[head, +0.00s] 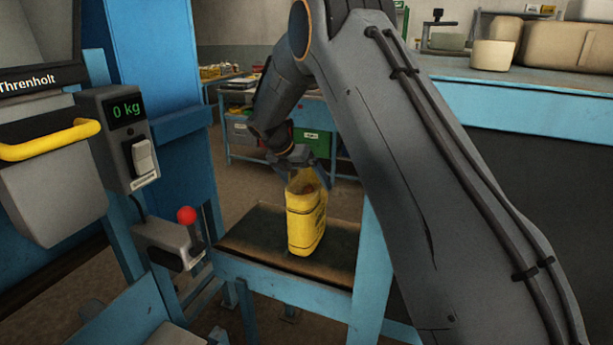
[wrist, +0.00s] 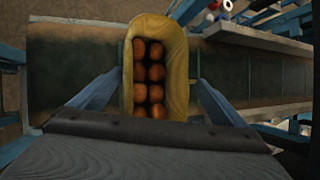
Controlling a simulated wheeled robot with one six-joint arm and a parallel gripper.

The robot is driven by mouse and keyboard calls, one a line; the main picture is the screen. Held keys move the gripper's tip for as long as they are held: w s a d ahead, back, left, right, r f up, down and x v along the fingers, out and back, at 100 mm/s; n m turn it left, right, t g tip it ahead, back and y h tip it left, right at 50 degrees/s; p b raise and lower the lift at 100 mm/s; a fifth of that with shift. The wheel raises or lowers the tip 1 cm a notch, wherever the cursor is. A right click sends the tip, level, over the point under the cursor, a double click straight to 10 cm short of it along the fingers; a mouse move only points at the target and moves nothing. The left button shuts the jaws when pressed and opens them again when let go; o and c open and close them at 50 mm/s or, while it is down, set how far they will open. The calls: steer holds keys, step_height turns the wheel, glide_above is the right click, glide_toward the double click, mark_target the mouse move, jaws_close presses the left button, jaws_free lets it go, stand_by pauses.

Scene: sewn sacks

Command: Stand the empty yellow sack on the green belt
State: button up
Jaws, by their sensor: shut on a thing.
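The yellow sack (head: 304,228) stands upright over the dark green belt (head: 258,238) in the head view, its mouth open at the top. Its base looks at or very near the belt; I cannot tell whether it touches. In the wrist view I look down into the sack (wrist: 177,72), and several round orange-brown things lie in rows inside it, so it does not look empty. My gripper (head: 301,168) is at the sack's top edge, its fingers (wrist: 160,92) on either side of the sack, shut on it. The belt (wrist: 70,65) runs crosswise beneath.
A scale display (head: 126,110) reads 0 kg at the left, above a red-knobbed lever (head: 187,215). A blue post (head: 372,265) stands right of the belt. A workbench with a green crate (head: 313,147) is behind.

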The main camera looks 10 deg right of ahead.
steer(key=shift+w+f+p, duration=0.1)
steer(key=shift+f+p, duration=0.2)
steer(key=shift+f, duration=0.6)
steer(key=o, duration=1.7)
steer(key=shift+f, duration=0.25)
steer(key=b+v, duration=0.4)
steer(key=v, duration=0.8)
steer(key=shift+r, duration=0.1)
